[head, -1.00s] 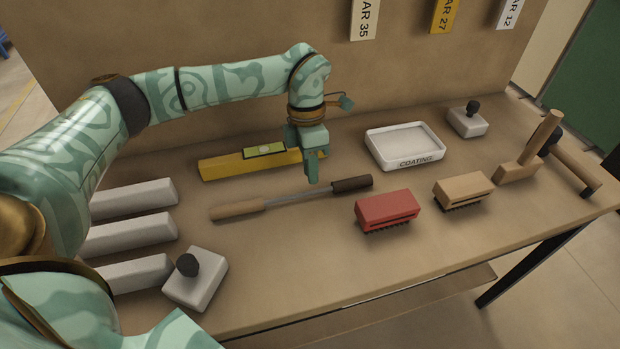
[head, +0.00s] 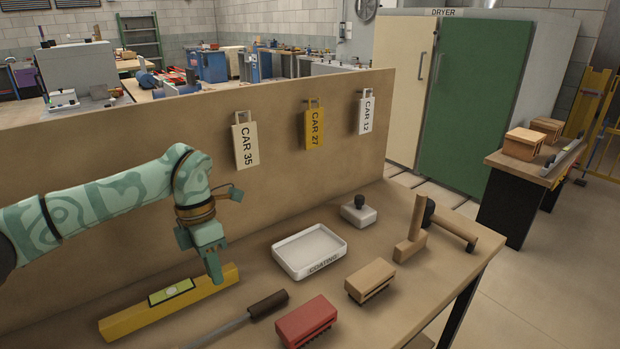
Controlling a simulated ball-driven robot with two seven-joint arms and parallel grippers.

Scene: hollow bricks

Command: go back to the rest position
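My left gripper (head: 214,266) hangs pointing down over the workbench, above the right end of the yellow spirit level (head: 125,322). Its fingers look close together, but I cannot tell from this angle whether they are open or shut. I see nothing held in it. My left arm reaches in from the left edge, bent at the wrist. My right gripper is not in view.
On the bench are a dark-handled tool (head: 268,304), a red brush (head: 306,322), a tan brush (head: 370,280), a white coating tray (head: 330,262), a grey block with a knob (head: 358,213) and mallets (head: 411,240). Tags hang on the back board (head: 290,170). A green-doored dryer (head: 470,110) stands behind.

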